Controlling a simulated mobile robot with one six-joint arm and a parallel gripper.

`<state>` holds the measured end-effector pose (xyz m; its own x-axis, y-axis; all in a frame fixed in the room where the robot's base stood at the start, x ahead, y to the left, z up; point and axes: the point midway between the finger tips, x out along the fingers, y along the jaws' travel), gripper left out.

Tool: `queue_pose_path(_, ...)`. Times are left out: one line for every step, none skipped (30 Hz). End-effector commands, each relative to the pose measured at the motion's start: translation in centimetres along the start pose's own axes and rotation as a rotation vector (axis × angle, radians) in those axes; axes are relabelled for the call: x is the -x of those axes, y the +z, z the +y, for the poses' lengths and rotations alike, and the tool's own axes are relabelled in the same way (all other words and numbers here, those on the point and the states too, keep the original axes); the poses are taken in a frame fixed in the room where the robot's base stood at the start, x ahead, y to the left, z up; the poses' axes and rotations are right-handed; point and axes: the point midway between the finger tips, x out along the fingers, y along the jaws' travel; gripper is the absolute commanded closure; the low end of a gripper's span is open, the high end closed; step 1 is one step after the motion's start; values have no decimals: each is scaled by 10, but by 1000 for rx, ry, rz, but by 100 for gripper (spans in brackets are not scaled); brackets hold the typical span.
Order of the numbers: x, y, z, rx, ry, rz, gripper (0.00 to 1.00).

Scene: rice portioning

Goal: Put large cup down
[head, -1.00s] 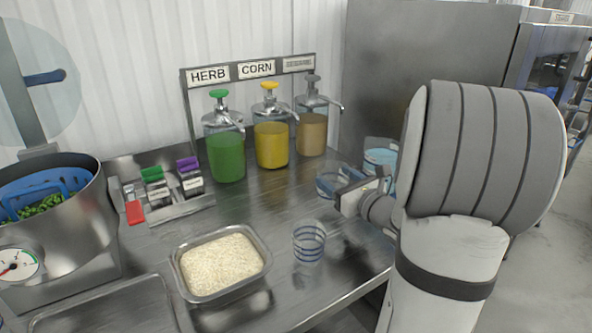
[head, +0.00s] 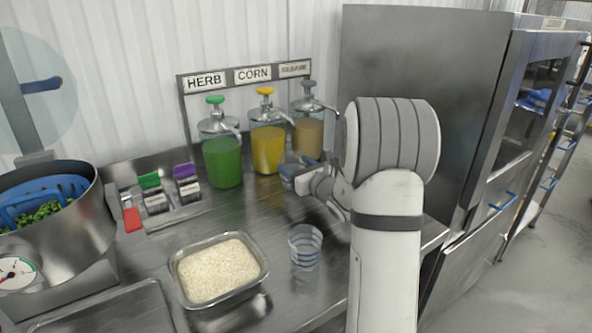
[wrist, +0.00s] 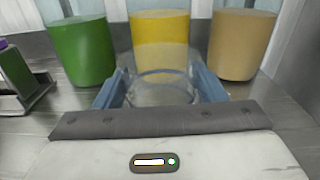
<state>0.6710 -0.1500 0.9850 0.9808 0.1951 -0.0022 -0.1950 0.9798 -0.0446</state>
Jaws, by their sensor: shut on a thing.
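My gripper (head: 299,183) is shut on a clear cup, taken as the large cup (head: 288,171), over the back of the steel counter. In the wrist view the cup's round rim (wrist: 160,77) shows between my two blue fingers, in front of the yellow corn dispenser. The cup looks upright and empty. Its base is hidden, so I cannot tell whether it touches the counter. A second clear cup with blue stripes (head: 305,248) stands on the counter nearer the front, apart from my gripper.
Herb (head: 223,160), corn (head: 268,148) and sesame (head: 307,135) pump dispensers stand along the back. A steel tray of rice (head: 217,268) sits front centre. A pot (head: 75,225) with greens is at left. Bare counter lies between rice tray and dispensers.

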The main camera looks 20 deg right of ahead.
Motion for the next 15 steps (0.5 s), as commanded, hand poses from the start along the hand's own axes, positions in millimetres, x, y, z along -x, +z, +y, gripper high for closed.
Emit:
queue_pose_path(0,-7,0,-1,-1,1,61)
queue_pose_path(0,-10,0,0,-1,0,61)
queue_pose_path(0,-11,0,0,-1,-1,61)
queue_pose_path(0,-11,0,1,-1,-2,61)
queue_pose_path(0,-10,0,1,-1,-2,61)
queue_pose_path(0,-10,0,2,-1,-2,61)
queue_pose_path(0,-10,0,2,-1,-2,61)
queue_pose_path(0,-10,0,2,-1,-2,61)
queue_pose_path(1,-10,0,2,-1,-2,61)
queue_pose_path(1,-11,0,2,-1,-2,61)
queue_pose_path(1,-12,0,2,-2,-2,61)
queue_pose_path(1,-13,0,2,-2,-2,61)
queue_pose_path(1,-14,0,2,-2,-2,61)
queue_pose_path(1,-15,0,2,-2,-2,61)
queue_pose_path(1,-13,-1,2,-2,-2,33)
